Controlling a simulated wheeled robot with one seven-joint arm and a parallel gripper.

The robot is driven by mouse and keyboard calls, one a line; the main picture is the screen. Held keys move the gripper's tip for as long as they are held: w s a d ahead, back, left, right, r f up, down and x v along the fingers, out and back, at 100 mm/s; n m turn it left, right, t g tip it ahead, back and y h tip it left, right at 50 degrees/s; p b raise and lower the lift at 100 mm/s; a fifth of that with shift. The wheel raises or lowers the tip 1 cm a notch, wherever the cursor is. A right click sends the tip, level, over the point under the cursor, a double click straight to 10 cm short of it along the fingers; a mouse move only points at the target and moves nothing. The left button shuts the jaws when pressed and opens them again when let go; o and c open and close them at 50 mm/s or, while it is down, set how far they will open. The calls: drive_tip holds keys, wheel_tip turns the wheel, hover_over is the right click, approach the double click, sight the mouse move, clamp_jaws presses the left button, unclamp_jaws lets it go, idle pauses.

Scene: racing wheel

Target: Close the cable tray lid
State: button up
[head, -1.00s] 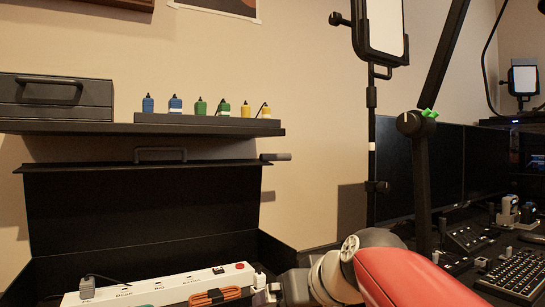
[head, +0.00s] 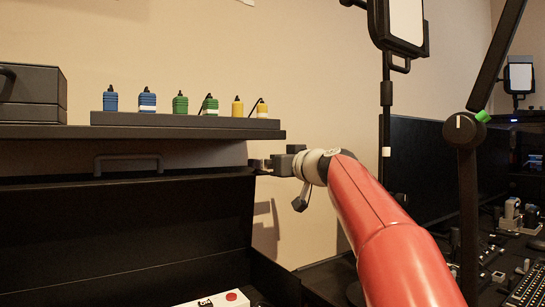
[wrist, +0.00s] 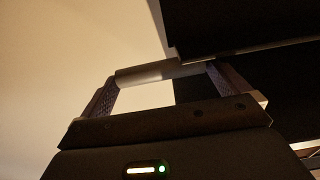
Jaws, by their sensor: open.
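The cable tray lid (head: 120,215) is a wide black panel standing raised, nearly upright, at the back of the black tray (head: 283,286) in the head view. A dark bar handle (head: 128,160) is at its top edge. My gripper (head: 262,164) is at the lid's upper right corner, by the short grey peg that sticks out there. In the wrist view my gripper (wrist: 162,76) is open, with the grey peg (wrist: 150,75) lying across between its two fingertips. I cannot tell whether the fingers touch it.
A black shelf (head: 160,131) with several coloured small bottles runs just above the lid. A white power strip (head: 218,300) lies in the tray. A lamp stand (head: 386,110), a dark monitor (head: 430,175) and a black boom arm (head: 467,190) stand to the right.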

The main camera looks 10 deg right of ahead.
drive_tip(key=shift+x, duration=0.9)
